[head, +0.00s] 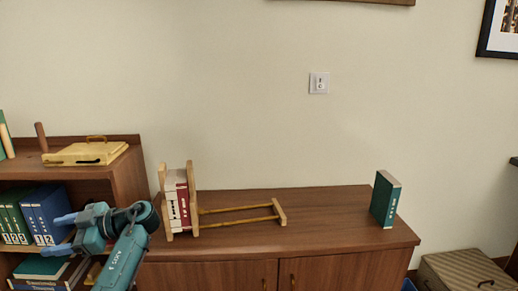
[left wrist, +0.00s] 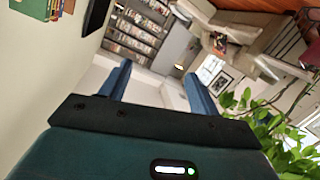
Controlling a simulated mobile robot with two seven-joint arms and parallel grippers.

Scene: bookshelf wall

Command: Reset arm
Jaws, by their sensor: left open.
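My left gripper (head: 62,234) is at the lower left of the head view, in front of the shelf unit. Its two blue fingers point left, are spread apart and hold nothing. The left wrist view shows the same open gripper (left wrist: 160,84) with a clear gap between the fingers and only the distant room beyond. My teal left arm (head: 122,262) comes up from the bottom edge. My right gripper does not show in either view.
A brown cabinet (head: 240,233) carries a wooden book rack (head: 191,200) with several books and a lone green book (head: 385,199) standing at right. The shelf unit (head: 127,179) holds blue and green binders (head: 38,213) and a yellow case (head: 86,153) on top.

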